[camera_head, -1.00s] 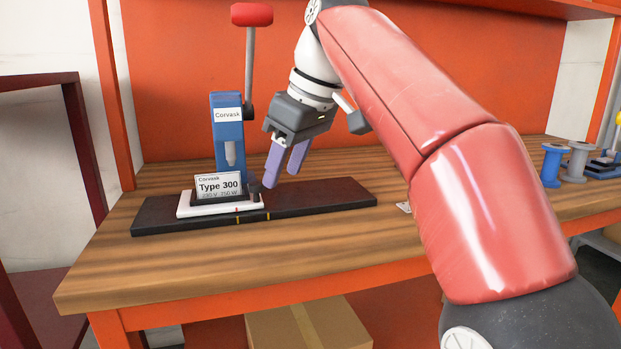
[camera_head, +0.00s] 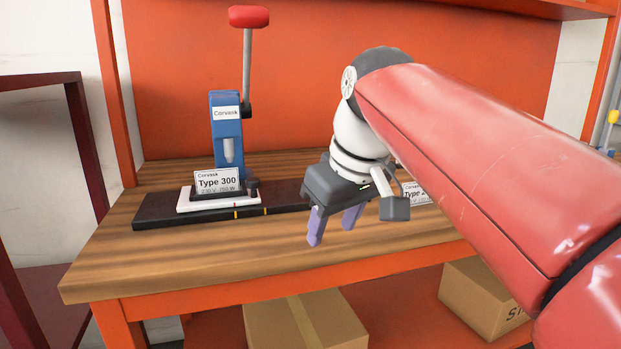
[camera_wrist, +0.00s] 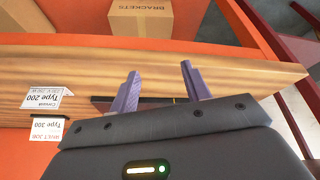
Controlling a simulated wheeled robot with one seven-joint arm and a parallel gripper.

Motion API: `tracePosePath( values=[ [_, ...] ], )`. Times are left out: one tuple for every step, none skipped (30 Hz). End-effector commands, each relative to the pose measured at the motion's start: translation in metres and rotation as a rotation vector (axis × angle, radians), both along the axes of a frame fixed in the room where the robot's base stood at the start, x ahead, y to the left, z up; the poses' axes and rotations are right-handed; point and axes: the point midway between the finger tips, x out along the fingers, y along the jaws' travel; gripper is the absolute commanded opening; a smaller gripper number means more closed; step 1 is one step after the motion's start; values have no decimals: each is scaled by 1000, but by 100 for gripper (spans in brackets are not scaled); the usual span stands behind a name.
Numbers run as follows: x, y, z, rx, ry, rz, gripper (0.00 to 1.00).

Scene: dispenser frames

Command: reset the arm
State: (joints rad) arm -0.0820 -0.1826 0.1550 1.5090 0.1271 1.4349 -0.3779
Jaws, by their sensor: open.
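My gripper (camera_head: 333,226) is open and empty in the head view. Its two purple fingers point down above the wooden workbench (camera_head: 200,262), to the right of the blue Corvask press (camera_head: 226,135). In the wrist view my gripper (camera_wrist: 162,90) shows both fingers spread apart with nothing between them. The press has a raised lever with a red handle (camera_head: 249,16). A plate labelled Type 300 (camera_head: 216,181) stands on a white base (camera_head: 205,205) on the black rail (camera_head: 160,215). My arm covers the right part of the bench.
A card labelled Type 200 (camera_head: 416,193) is partly hidden behind my gripper; it also shows in the wrist view (camera_wrist: 42,97). Cardboard boxes (camera_head: 340,325) lie below the bench. A dark red frame (camera_head: 85,150) stands at left. The front left benchtop is clear.

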Motion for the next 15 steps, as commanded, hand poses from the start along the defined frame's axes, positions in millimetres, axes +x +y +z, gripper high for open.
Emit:
tracePosePath(
  values=[
    [-14, -14, -15, -2, -8, -64, 47],
    [-21, -22, -25, 0, -13, -105, 47],
    [-30, -33, -38, 1, -20, -159, 47],
    [-37, -42, -49, 2, -26, -198, 47],
    [-45, -50, -61, 6, -32, -236, 47],
    [-55, -60, -76, 11, -39, -286, 47],
    [-63, -67, -88, 15, -45, -323, 47],
    [-71, -75, -101, 21, -49, -359, 47],
    [-81, -84, -117, 28, -56, -403, 47],
    [-89, -89, -129, 33, -62, -433, 47],
    [-96, -95, -140, 39, -65, -463, 47],
    [-105, -101, -154, 46, -71, -496, 47],
    [-111, -105, -164, 51, -74, -517, 47],
    [-117, -108, -173, 56, -77, -538, 47],
    [-123, -112, -184, 62, -81, -560, 47]
  ],
)
